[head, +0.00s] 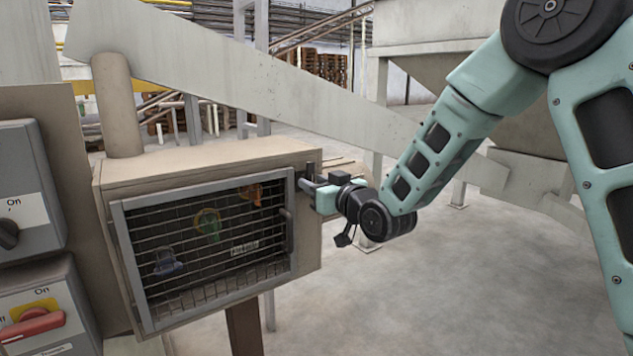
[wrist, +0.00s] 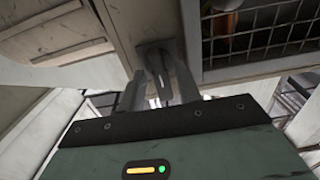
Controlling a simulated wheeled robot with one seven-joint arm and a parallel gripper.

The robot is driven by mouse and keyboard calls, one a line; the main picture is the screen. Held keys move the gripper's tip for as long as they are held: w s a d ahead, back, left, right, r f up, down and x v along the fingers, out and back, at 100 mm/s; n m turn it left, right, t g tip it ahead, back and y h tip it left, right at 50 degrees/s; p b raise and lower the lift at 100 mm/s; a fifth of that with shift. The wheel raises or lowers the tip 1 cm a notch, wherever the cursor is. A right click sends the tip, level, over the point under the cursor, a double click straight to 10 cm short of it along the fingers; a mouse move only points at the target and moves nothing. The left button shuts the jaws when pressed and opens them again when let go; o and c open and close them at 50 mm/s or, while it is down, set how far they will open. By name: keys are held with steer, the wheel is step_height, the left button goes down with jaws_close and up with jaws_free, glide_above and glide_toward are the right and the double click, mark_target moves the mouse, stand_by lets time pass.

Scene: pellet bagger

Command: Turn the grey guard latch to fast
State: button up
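The grey guard latch (head: 311,168) is a small dark piece at the upper right of the guard door on the beige box. It also shows in the wrist view (wrist: 153,52), just beyond my fingertips. My gripper (head: 306,183) is at the latch, reaching in from the right. In the wrist view my two fingers (wrist: 158,80) stand apart, with part of the latch between them. I cannot tell whether they touch it. In the head view my gripper partly hides the latch, and its setting is not readable.
The guard door (head: 121,240) has a grey frame, wire mesh and a dark handle (head: 287,230). Coloured shapes show behind the mesh. Switch boxes with a black knob (head: 8,235) and a red handle (head: 32,325) stand at the left. The floor right of the box is clear.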

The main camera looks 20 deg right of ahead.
jaws_close()
steer(key=shift+f+b, duration=0.1)
steer(key=shift+b, duration=0.4)
steer(key=n+b, duration=0.6)
steer(key=b, duration=0.2)
steer(key=n+b, duration=0.6)
steer(key=b, duration=0.2)
steer(key=n+b, duration=0.5)
steer(key=b, duration=0.4)
steer(key=shift+s+a+f+n, duration=0.1)
steer(key=shift+a+f+n, duration=0.1)
steer(key=shift+f+n, duration=0.15)
steer(key=shift+r+n, duration=0.15)
steer(key=shift+n, duration=0.1)
jaws_free()
